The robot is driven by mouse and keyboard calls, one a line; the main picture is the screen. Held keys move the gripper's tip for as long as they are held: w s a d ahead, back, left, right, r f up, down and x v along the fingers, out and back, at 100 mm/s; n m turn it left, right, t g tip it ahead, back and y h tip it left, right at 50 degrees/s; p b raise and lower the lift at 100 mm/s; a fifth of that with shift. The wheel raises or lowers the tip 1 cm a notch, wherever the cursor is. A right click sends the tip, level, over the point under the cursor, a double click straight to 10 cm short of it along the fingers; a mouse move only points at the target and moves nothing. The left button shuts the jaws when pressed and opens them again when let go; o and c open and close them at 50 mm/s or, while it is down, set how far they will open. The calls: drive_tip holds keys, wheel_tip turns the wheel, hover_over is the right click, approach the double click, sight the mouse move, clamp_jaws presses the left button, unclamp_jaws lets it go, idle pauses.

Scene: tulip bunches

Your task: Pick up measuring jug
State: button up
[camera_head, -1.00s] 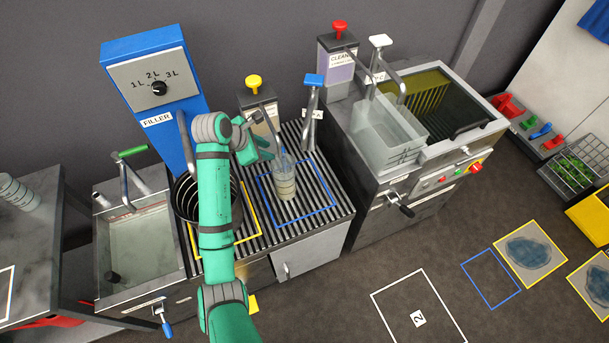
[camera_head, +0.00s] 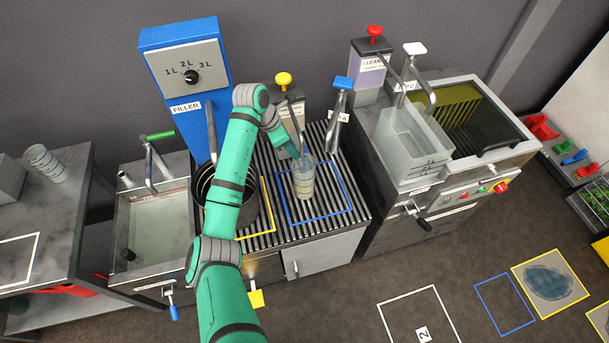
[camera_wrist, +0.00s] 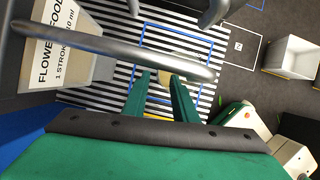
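The measuring jug (camera_head: 303,182) is a clear cup with pale bands. It stands upright inside the blue outline on the striped grate (camera_head: 262,160). My gripper (camera_head: 299,150) is at the jug's upper left in the head view, close to its rim. In the wrist view my gripper's two green fingers (camera_wrist: 161,88) are spread apart. A small pale yellow patch (camera_wrist: 164,88) shows between them, perhaps part of the jug. Whether the fingers touch the jug cannot be told.
A flower food dispenser (camera_wrist: 80,50) with a yellow pump top (camera_head: 283,79) stands behind; its grey spout (camera_wrist: 130,47) crosses the wrist view close to my fingers. A black bucket (camera_head: 250,208) is left of the jug.

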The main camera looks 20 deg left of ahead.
drive_tip(key=shift+x, duration=2.6)
clamp_jaws()
